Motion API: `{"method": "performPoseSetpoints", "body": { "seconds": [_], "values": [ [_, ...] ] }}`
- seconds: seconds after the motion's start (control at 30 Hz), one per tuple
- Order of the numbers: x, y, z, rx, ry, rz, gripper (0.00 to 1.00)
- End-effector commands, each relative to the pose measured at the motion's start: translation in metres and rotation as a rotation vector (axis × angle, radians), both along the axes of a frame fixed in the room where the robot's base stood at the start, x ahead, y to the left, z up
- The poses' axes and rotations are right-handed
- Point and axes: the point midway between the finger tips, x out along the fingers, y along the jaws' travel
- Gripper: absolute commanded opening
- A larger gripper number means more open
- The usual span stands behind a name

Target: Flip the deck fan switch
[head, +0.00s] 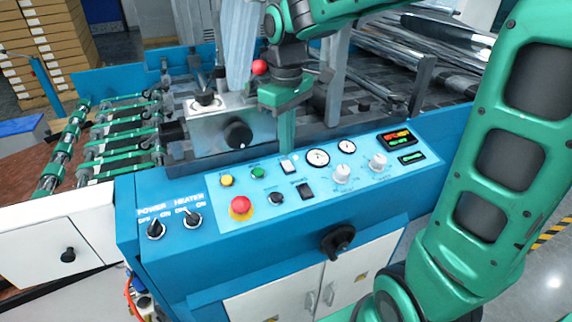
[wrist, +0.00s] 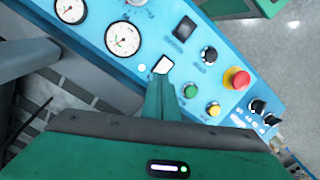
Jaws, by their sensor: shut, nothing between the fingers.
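A white rocker switch (head: 288,167) sits on the blue control panel (head: 330,200), and a black rocker switch (head: 305,190) sits just below it. Both also show in the wrist view, the white one (wrist: 161,66) right at my fingertips and the black one (wrist: 185,28) farther off. Their labels are too small to read, so I cannot tell which is the deck fan switch. My gripper (head: 286,150) is shut and empty, pointing down at the panel's back edge just behind the white switch. In the wrist view its fingertips (wrist: 160,84) partly overlap that switch; contact cannot be told.
Green (head: 258,172) and yellow (head: 227,181) buttons and a red emergency stop (head: 241,206) lie left of the switches. Round gauges (head: 318,157) and white knobs (head: 342,173) lie right. A metal block with a black knob (head: 238,134) stands behind, left of my gripper.

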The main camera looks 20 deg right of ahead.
Motion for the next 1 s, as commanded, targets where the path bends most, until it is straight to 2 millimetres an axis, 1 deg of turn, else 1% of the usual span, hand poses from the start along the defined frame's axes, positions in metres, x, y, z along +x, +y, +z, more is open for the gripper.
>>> {"method": "performPoseSetpoints", "body": {
  "seconds": [0.1,0.6,0.73,1.0],
  "values": [
    [0.001,0.000,0.009,0.000,-0.002,0.000,0.00],
    [0.001,-0.001,0.042,0.000,-0.001,-0.002,0.00],
    [0.000,0.000,0.045,0.000,-0.001,-0.002,0.00],
    [0.000,0.000,0.045,-0.001,-0.001,-0.001,0.00]
  ]
}}
